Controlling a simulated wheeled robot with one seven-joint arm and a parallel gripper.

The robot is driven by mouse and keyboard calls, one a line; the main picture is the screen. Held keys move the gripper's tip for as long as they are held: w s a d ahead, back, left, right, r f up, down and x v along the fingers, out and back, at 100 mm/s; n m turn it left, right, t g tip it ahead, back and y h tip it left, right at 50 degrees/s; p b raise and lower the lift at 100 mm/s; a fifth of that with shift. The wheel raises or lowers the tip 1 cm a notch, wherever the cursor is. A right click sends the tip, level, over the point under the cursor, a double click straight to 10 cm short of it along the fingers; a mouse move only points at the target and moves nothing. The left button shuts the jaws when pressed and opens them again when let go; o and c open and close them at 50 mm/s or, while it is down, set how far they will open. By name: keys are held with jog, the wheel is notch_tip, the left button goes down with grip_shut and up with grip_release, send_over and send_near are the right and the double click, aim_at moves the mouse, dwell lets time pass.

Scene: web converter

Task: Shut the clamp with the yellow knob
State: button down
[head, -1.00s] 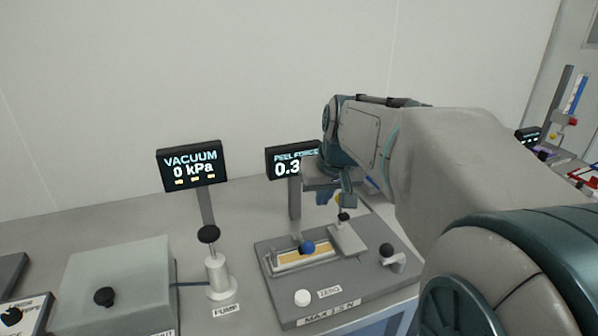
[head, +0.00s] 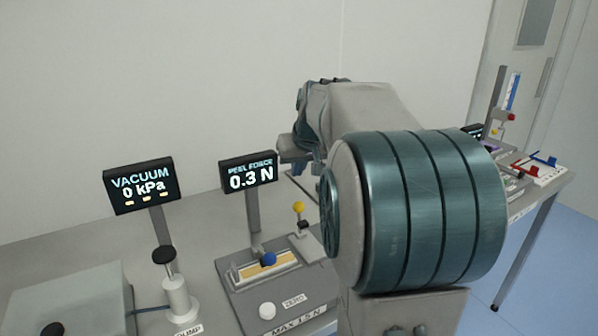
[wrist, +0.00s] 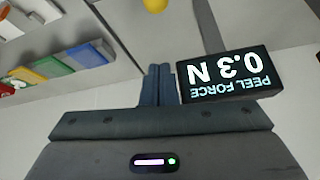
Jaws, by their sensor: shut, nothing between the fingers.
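The yellow knob (head: 298,207) stands at the top of an upright stem over a grey block at the right end of the peel-force fixture (head: 284,294). A dark part (head: 304,224) sits beside the stem. The knob also shows at the top edge of the wrist view (wrist: 155,5), cut off by the frame. My gripper (wrist: 158,72) shows in the wrist view with its fingers together and empty, apart from the knob. In the head view its fingers are hidden behind my arm.
The peel force display (head: 249,175) reads 0.3 N and shows close beside my fingers in the wrist view. A blue knob (head: 268,259) sits on the fixture's strip, with a white button (head: 267,311) in front. The vacuum display (head: 140,186) and pump (head: 178,296) stand left.

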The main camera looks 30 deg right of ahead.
aim_at(298, 207)
notch_tip(298, 207, down, 7)
jog(key=shift+a+p, duration=0.15)
jog(key=shift+p, duration=0.15)
jog(key=shift+s+f+b, duration=0.2)
jog(key=shift+f+b, duration=0.05)
jog(key=shift+b, duration=0.6)
jog(key=shift+s+r+t+b, duration=0.1)
jog(key=shift+s+t+b, duration=0.05)
jog(key=shift+t+b, duration=0.25)
